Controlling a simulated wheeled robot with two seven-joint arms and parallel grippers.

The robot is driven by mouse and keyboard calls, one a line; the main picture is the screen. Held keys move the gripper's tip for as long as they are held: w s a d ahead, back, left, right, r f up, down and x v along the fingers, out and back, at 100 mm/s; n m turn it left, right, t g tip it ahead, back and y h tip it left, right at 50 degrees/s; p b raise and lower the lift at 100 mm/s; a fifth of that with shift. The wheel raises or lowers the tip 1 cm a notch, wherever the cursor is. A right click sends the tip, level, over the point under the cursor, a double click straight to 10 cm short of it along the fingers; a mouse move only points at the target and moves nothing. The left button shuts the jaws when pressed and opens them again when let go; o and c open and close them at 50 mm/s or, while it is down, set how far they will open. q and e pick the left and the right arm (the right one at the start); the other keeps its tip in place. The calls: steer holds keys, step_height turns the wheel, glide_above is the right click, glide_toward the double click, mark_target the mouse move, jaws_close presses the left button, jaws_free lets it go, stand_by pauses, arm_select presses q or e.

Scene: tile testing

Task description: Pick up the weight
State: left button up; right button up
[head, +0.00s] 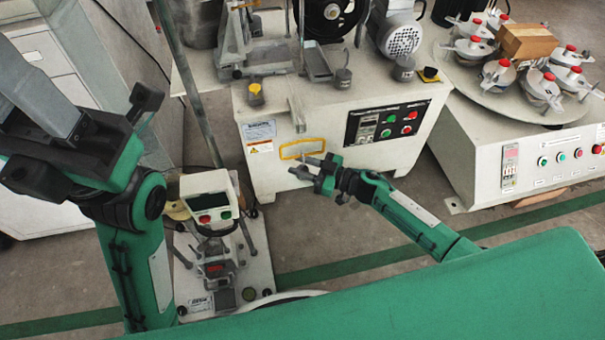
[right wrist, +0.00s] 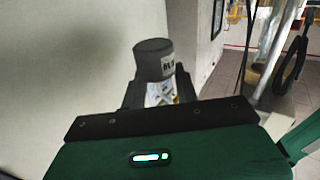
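Grey cylinders stand on the machine top (head: 343,79), (head: 403,68). My left gripper (head: 90,145) is at the left; its fingertips are unclear.
The white machine (head: 220,100) carries a yellow handle frame (head: 302,148) and a black control panel (head: 386,121). A small tester (head: 209,204) stands between my arms. At right, a white machine (head: 480,150) has a round table with several red-knobbed fixtures. Open floor lies between.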

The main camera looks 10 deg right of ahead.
steer(key=shift+x, duration=0.8)
jaws_close()
steer(key=shift+r, duration=0.15)
